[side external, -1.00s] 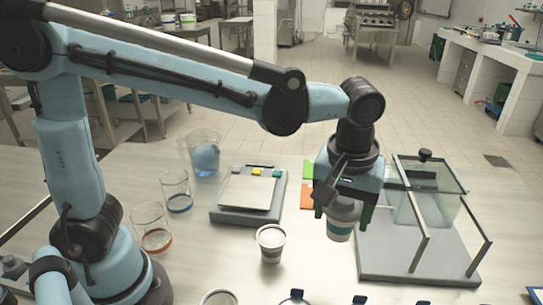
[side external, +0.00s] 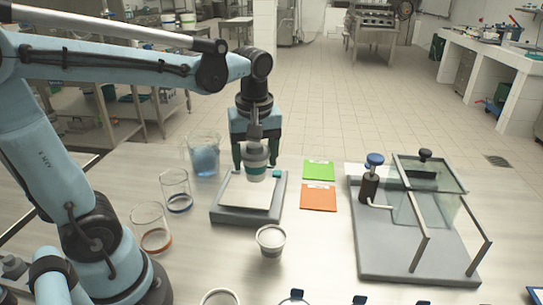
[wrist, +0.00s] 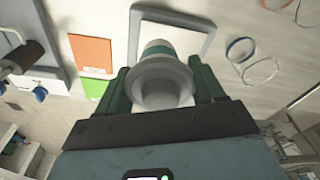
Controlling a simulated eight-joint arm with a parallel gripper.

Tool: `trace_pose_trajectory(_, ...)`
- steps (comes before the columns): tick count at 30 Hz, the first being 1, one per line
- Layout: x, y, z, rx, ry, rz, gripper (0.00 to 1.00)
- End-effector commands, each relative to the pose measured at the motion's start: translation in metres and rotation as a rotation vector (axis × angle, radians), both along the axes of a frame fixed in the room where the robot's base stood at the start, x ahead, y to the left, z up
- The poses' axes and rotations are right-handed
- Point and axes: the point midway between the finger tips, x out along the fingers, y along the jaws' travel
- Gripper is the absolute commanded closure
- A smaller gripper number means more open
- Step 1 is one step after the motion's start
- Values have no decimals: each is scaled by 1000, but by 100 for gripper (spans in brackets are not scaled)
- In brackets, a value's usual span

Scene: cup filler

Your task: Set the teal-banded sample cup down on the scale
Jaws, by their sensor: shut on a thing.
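My gripper (side external: 256,158) is shut on the teal-banded sample cup (side external: 256,163) and holds it upright over the scale (side external: 231,211). The scale is a grey box with a white square plate, and the cup shows over the plate's back right part. I cannot tell whether the cup's base touches the plate. In the wrist view the cup (wrist: 162,85) sits between the two green fingers (wrist: 163,90), with the scale's white plate (wrist: 190,38) beyond it.
Another cup (side external: 270,240) stands in front of the scale. Two glasses (side external: 176,190) and a beaker with blue content (side external: 204,158) stand left. Green and orange cards (side external: 318,197) lie right. A dispenser (side external: 370,185) stands by the glass-panelled stand (side external: 410,260) further right.

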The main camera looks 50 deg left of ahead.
Motion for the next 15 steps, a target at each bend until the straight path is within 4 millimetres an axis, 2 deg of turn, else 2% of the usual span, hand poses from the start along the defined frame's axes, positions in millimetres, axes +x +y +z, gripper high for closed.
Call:
trace_pose_trajectory(1,3,12,-7,0,-1,7,87)
trace_pose_trajectory(6,10,42,-25,-1,-1,4,87)
trace_pose_trajectory(10,14,54,-33,0,-1,0,87)
trace_pose_trajectory(15,15,58,-41,0,-1,-3,87)
